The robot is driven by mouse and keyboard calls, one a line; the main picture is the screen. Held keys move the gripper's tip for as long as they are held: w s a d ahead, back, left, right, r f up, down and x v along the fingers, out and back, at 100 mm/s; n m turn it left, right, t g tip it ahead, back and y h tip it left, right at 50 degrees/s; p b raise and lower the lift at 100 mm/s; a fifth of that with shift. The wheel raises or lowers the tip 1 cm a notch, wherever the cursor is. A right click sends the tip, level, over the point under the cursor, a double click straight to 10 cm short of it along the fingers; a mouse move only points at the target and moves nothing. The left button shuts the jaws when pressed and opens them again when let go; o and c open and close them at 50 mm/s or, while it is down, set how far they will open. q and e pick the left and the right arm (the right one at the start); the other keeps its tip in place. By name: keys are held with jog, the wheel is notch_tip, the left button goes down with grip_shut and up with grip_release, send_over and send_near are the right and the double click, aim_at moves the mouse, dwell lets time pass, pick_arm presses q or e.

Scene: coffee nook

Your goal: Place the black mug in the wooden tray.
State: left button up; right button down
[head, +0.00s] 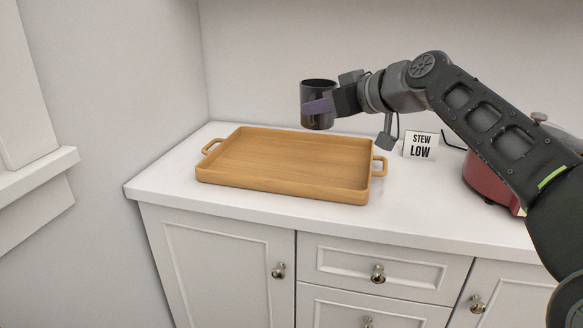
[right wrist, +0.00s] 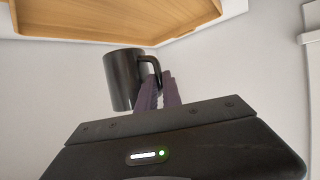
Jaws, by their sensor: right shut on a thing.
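The black mug (head: 318,90) is upright in the air above the back right part of the wooden tray in the head view. My right gripper (head: 320,106) is shut on the mug. In the right wrist view the mug (right wrist: 122,80) hangs at the fingertips of my right gripper (right wrist: 156,90), with its handle between the purple fingers. The wooden tray (head: 283,182) lies on the white counter, empty, with a handle at each end. Part of the tray (right wrist: 120,34) also shows at the top of the right wrist view. My left gripper is not in view.
A small sign reading "STEW LOW" (head: 421,146) stands right of the tray. A red pot (head: 487,178) sits farther right, partly behind my right arm. The white counter (head: 420,205) is clear in front of the sign. Walls stand behind and to the left.

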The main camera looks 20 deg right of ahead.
notch_tip(320, 180, down, 6)
jog(key=b, duration=0.3)
jog(key=shift+f, duration=0.15)
notch_tip(320, 180, down, 4)
jog(key=shift+r+b, duration=0.1)
jog(key=shift+b, duration=1)
jog(key=shift+r, duration=0.1)
